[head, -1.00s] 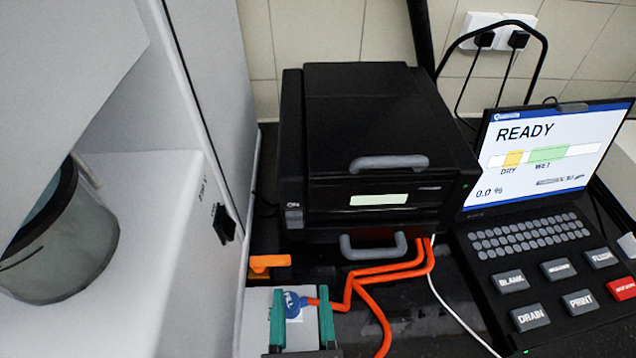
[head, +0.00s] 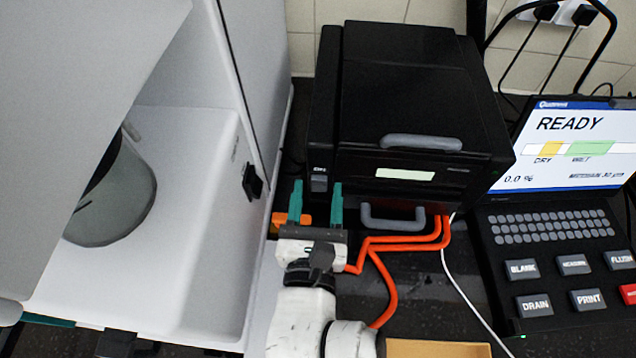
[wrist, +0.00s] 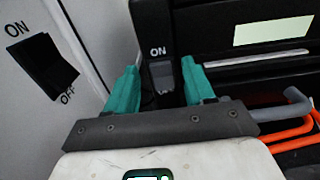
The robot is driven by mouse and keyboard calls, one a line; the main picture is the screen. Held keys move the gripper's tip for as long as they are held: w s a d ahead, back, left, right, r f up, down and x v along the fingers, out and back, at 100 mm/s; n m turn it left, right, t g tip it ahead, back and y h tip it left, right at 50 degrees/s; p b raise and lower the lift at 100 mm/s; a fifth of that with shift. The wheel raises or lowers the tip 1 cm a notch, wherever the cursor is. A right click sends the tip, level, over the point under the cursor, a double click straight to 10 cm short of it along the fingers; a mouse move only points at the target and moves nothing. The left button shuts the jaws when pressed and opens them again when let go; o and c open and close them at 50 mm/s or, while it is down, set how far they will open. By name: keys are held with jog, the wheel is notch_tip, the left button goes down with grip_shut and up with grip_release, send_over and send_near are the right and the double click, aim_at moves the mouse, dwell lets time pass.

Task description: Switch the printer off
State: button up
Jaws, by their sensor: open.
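The printer is a black box (head: 425,90) with a pale green display and grey handles. At the left of its front is a small grey rocker switch (head: 319,183) marked ON above. The switch also shows in the wrist view (wrist: 162,76), with the ON label over it. My gripper (head: 316,190) is open and empty, just in front of the switch. In the wrist view its teal fingers (wrist: 160,75) stand left and right of the switch, which appears between them. I cannot tell whether either finger touches the printer.
A black rocker switch (wrist: 45,70) marked ON and OFF is on the white cabinet to the left. Orange tubes (head: 405,241) run below the printer's right front. A console (head: 560,240) with a READY screen and several buttons stands at the right.

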jog(key=shift+w, duration=0.65)
jog(key=shift+c, duration=0.4)
